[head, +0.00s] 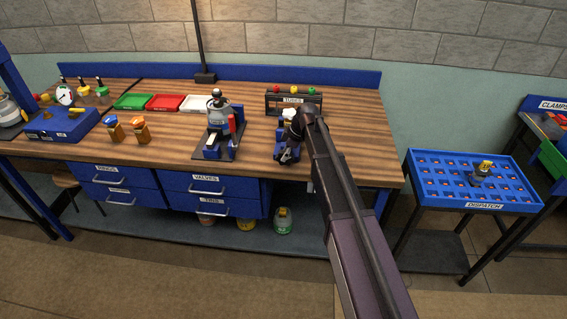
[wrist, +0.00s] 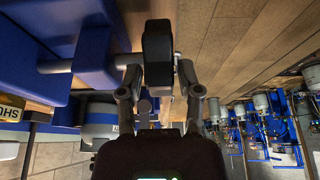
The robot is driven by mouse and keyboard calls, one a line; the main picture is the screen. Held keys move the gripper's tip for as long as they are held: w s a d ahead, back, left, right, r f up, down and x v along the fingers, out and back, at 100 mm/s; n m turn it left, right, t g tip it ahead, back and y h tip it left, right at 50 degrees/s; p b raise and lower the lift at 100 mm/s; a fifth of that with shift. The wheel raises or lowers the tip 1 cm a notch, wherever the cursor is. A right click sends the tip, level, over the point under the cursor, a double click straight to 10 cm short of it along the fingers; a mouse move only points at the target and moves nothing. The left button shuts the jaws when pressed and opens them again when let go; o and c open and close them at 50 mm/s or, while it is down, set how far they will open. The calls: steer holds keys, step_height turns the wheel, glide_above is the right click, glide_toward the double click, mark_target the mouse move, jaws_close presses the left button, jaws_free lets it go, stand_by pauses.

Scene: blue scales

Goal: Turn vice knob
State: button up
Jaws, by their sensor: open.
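The blue vice (head: 282,131) stands near the front edge of the wooden bench, partly hidden by my gripper (head: 289,155). In the wrist view the vice's blue blocks (wrist: 92,55) are on the left, with a grey metal shaft (wrist: 122,60) running right from them. A dark block-shaped knob (wrist: 158,48) appears at the shaft's end. My gripper (wrist: 160,78) is open, with one finger on each side of the knob's near part. I cannot tell whether the fingers touch it.
A blue-clamped device on a dark plate (head: 231,148) stands left of the vice. A TUBES rack (head: 293,104) is behind it. A blue dispatch tray (head: 518,183) stands right, beyond a gap.

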steer(key=shift+b+x, duration=0.8)
steer(key=shift+x, duration=0.45)
jaws_close()
